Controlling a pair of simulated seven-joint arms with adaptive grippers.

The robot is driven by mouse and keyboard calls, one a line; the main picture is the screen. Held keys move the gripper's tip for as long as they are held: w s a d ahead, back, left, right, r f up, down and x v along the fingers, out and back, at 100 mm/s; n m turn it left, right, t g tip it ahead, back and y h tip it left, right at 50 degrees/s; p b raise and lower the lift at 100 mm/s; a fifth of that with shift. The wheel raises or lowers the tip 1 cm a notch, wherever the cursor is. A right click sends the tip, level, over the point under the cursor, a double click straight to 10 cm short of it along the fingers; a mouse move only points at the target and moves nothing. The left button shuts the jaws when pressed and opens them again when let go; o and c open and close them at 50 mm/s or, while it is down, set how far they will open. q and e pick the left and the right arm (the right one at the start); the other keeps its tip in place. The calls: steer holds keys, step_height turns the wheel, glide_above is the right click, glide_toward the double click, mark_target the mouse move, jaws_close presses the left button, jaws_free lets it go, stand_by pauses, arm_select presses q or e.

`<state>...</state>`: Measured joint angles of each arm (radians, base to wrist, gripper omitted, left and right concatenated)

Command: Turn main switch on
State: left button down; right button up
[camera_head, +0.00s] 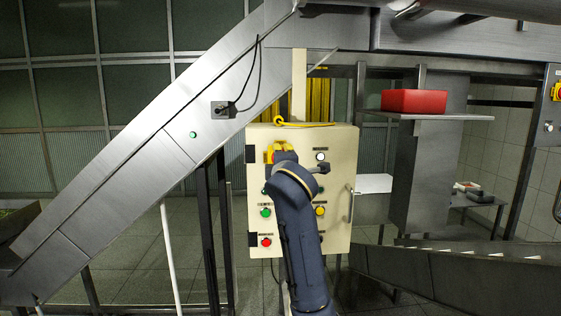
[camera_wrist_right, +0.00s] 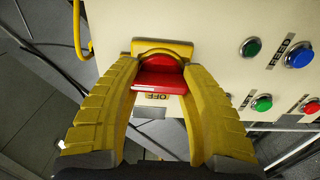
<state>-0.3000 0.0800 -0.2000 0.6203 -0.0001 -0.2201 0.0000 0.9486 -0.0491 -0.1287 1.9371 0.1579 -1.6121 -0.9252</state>
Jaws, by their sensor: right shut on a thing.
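The main switch is a red rotary handle (camera_wrist_right: 160,82) on a yellow base (camera_wrist_right: 160,47), fixed to a cream control box (camera_head: 335,170). In the head view its red and yellow (camera_head: 269,154) show at the upper left of the box, partly hidden by my right arm. My right gripper (camera_wrist_right: 163,62) has yellow ribbed fingers on both sides of the red handle and is shut on it. An "OFF" label shows just below the handle in the wrist view. My left gripper is in neither view.
Green (camera_head: 265,212), red (camera_head: 265,241) and yellow (camera_head: 320,210) buttons are on the box below the switch. A yellow cable (camera_head: 300,124) lies on top of it. A sloped metal conveyor stands to the left and a red bin (camera_head: 414,101) on a shelf to the right.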

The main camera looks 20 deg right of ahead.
steer(key=shift+s+d+r, duration=0.1)
steer(key=shift+d+r, duration=0.05)
steer(key=shift+d, duration=0.2)
steer(key=o, duration=1)
steer(key=shift+o, duration=1.2)
steer(key=shift+d, duration=0.2)
steer(key=shift+o, duration=0.9)
steer(key=shift+a, duration=0.2)
steer(key=s+a, duration=0.2)
steer(key=s, duration=0.9)
steer(key=shift+s+a, duration=0.25)
steer(key=shift+s, duration=0.15)
